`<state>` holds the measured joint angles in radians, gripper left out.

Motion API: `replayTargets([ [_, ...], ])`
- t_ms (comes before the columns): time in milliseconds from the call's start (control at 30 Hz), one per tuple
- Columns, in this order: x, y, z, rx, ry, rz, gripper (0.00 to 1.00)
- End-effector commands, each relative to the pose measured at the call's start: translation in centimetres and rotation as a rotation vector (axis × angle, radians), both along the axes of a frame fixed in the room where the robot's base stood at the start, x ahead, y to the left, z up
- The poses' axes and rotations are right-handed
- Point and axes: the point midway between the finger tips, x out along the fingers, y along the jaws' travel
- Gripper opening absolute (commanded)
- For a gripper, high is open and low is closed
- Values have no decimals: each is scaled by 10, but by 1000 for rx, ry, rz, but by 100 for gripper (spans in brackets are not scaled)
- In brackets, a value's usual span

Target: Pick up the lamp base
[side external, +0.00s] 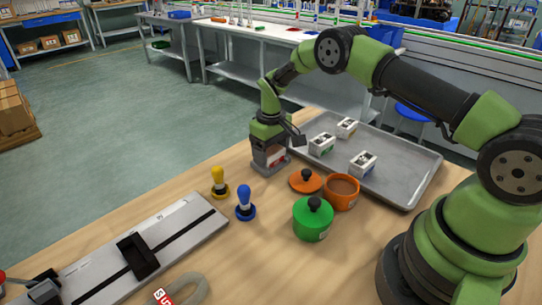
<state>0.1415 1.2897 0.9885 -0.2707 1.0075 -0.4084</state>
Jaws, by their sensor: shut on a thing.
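My gripper (273,143) points down at the table's back edge, left of the tray. It is shut on a small block with a white and red face (273,156), which may be the lamp base; the fingers hide its top. A grey piece (262,168) shows at the block's foot, close to the tabletop. I cannot tell whether it is part of the block or a separate holder, or whether the block is lifted clear.
A metal tray (405,185) holds three small white blocks (362,164). In front stand an open orange pot (342,193), its lid (306,181), a lidded green pot (313,220), and yellow (219,182) and blue (244,203) knobbed pieces. A flat metal device (185,230) lies left.

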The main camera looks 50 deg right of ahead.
Motion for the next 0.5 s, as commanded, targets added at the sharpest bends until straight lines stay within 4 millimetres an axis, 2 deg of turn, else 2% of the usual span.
replayTargets([
  [167, 1, 0, 11, -1, -3, 1, 48],
  [500, 1, 0, 78, 0, -4, 0, 48],
])
